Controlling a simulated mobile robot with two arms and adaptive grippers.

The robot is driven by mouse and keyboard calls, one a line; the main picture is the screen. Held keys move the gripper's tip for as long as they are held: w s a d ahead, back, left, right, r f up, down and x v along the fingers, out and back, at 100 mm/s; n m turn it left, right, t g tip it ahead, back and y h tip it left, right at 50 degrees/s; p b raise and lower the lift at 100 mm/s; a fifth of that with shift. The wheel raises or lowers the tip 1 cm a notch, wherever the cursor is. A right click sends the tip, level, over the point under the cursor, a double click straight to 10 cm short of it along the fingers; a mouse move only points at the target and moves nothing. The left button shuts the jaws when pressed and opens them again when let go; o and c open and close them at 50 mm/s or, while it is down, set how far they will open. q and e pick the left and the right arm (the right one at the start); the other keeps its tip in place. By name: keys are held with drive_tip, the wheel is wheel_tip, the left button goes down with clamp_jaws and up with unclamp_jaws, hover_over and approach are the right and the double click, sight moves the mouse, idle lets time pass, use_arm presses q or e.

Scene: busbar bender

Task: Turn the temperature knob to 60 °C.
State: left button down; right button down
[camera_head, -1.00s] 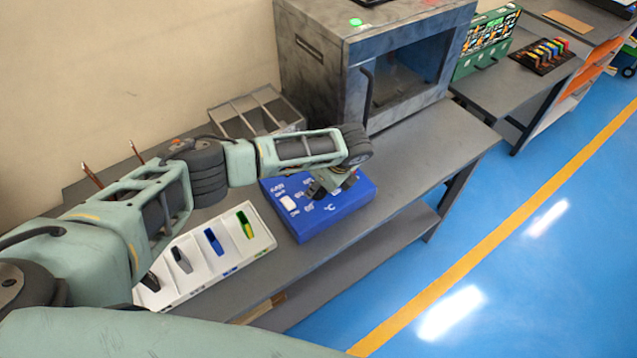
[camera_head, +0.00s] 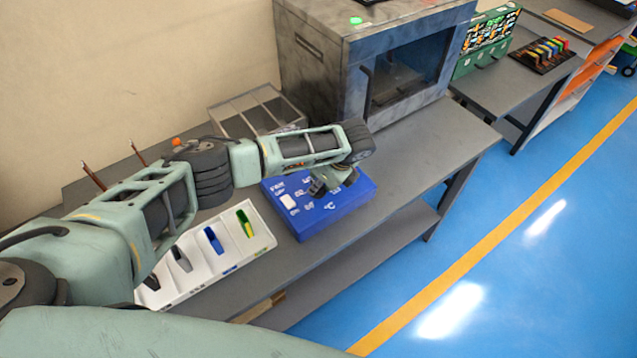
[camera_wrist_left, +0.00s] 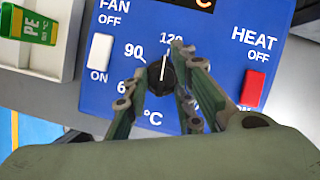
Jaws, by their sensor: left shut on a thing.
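The blue control panel (camera_head: 345,200) lies on the bench under my left gripper (camera_head: 332,182). In the left wrist view the black temperature knob (camera_wrist_left: 158,76) sits between the fingers of my left gripper (camera_wrist_left: 165,80), which is shut on it. The knob's white pointer line points up in the picture, close to the partly hidden 120 mark and past the 90. The 60 mark at the lower left is partly covered by a finger. My right gripper is not in view.
A white FAN switch (camera_wrist_left: 101,56) and a red HEAT switch (camera_wrist_left: 252,88) flank the knob. A white tray (camera_head: 190,262) with coloured pieces stands beside the panel. A grey oven (camera_head: 330,70) stands behind it. The bench right of the panel is clear.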

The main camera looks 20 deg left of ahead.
use_arm(q)
drive_tip(key=n, duration=0.2)
drive_tip(key=n+g+b, duration=0.1)
drive_tip(key=n, duration=0.1)
drive_tip(key=shift+d+f+g, duration=0.1)
drive_tip(key=shift+f+g, duration=0.1)
drive_tip(key=shift+g, duration=0.1)
drive_tip(key=n+g+b, duration=0.1)
drive_tip(key=n+b, duration=0.1)
drive_tip(key=shift+n, duration=0.4)
drive_tip(key=n+b, duration=0.1)
drive_tip(key=n, duration=0.1)
drive_tip(key=n+g+b, duration=0.1)
drive_tip(key=n+b, duration=0.1)
drive_tip(key=shift+w+f+g+h, duration=0.1)
drive_tip(key=shift+w+g+h, duration=0.05)
drive_tip(key=shift+g+h, duration=0.15)
drive_tip(key=n+g+h+b, duration=0.1)
drive_tip(key=n+b, duration=0.3)
drive_tip(key=n, duration=0.1)
drive_tip(key=shift+n+g+h+b, duration=0.35)
drive_tip(key=shift+n+h, duration=0.25)
drive_tip(key=shift+n, duration=0.3)
drive_tip(key=shift+w+n+h, duration=0.1)
drive_tip(key=shift+n+h, duration=0.2)
drive_tip(key=shift+n, duration=0.6)
drive_tip(key=shift+r+n+h, duration=0.25)
drive_tip(key=shift+n+h, duration=0.45)
drive_tip(key=shift+n, duration=1)
